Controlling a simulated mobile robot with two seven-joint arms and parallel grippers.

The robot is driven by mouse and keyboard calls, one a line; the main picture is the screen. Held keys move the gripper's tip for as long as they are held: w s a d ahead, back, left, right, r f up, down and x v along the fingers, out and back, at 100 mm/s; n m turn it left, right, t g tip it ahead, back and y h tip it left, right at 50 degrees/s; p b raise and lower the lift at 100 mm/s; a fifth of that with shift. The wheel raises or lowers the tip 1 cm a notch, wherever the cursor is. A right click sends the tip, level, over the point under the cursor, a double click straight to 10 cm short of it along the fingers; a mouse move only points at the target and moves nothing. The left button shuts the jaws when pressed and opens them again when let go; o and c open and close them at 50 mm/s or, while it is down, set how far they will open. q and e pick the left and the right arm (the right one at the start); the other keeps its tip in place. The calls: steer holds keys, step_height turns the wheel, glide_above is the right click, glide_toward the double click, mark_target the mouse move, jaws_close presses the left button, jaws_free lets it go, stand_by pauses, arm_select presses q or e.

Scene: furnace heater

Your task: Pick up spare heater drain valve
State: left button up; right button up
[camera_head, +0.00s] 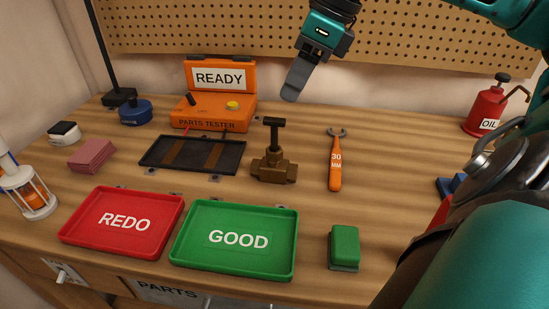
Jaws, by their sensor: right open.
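The drain valve (273,168), a brass-coloured body with a dark T-shaped handle, stands upright on the wooden bench near the middle of the view. My right gripper (292,92) hangs above and behind the valve, in front of the pegboard. It is open and empty, with its grey fingers pointing down and overlapping in this view. It is clear of the valve. My left gripper is not in view.
A wrench (335,162) lies right of the valve; a dark tray (193,172) lies left. The orange parts tester (215,110) is behind. Red REDO (88,245) and green GOOD (233,269) trays and a green block (344,244) are in front. An oil can (484,108) stands back right.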

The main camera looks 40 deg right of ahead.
mark_target(274, 119)
steer(key=shift+a+x, duration=0.2)
steer(key=shift+x, duration=4.3)
steer(key=shift+s, duration=0.1)
jaws_close()
steer(key=shift+r, duration=0.1)
